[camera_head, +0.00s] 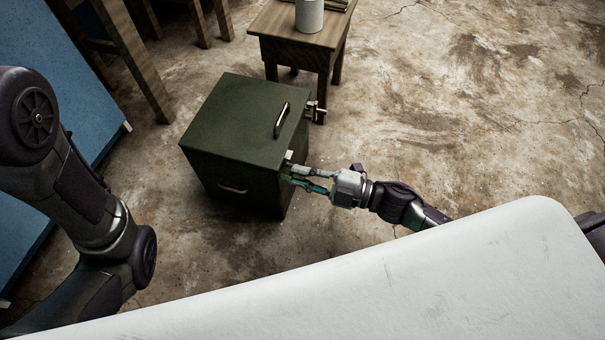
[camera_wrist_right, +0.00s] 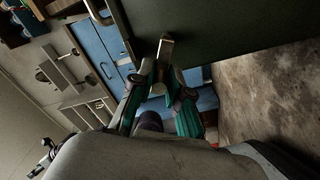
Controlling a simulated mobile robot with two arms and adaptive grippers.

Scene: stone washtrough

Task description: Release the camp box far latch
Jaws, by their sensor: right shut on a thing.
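The camp box (camera_head: 235,120) is a dark green box with a lid, standing on the floor in the head view. A pale metal latch (camera_head: 316,113) sticks out from its right side toward the back. A second latch (camera_head: 288,156) is near the front right corner. My right gripper (camera_head: 284,174) is at this front latch, coming from the right. In the right wrist view its fingers (camera_wrist_right: 163,82) are closed around a pale metal latch piece (camera_wrist_right: 165,48) beside the green box wall (camera_wrist_right: 225,30). My left arm shows at the left, but its gripper does not.
A small wooden table (camera_head: 300,35) with a white container (camera_head: 309,15) stands just behind the box. A blue panel (camera_head: 75,80) and wooden legs are at the left. A large white surface (camera_head: 430,275) covers the lower front. Stone floor (camera_head: 450,100) at the right is clear.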

